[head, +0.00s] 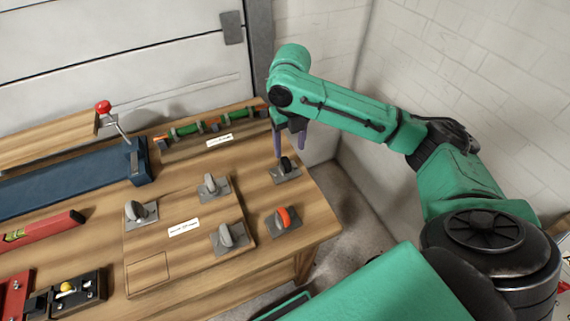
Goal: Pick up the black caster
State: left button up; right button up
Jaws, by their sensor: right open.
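The black caster (286,166) stands on its grey plate near the right edge of the wooden workbench. My right gripper (290,150) is directly above it, pointing down, with its purple fingers open. The fingertips are close to the caster's wheel. I cannot tell whether they touch it, and one finger partly overlaps the caster's plate. My left gripper is not in view.
An orange caster (283,219) is in front. A wall stands behind.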

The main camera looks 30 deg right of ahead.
aim_at(286, 158)
jog(key=f, duration=0.3)
jog(key=shift+w+a+f, duration=0.1)
jog(key=shift+w, duration=0.2)
jog(key=f, duration=0.2)
jog(key=f+p, duration=0.1)
jog(key=f, duration=0.2)
jog(key=shift+w+a+f, duration=0.15)
jog(key=shift+w, duration=0.05)
jog(key=shift+f, duration=0.1)
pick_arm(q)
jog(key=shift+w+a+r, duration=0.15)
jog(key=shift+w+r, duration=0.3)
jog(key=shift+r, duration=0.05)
pick_arm(e)
jog(key=shift+w, duration=0.1)
grip_shut()
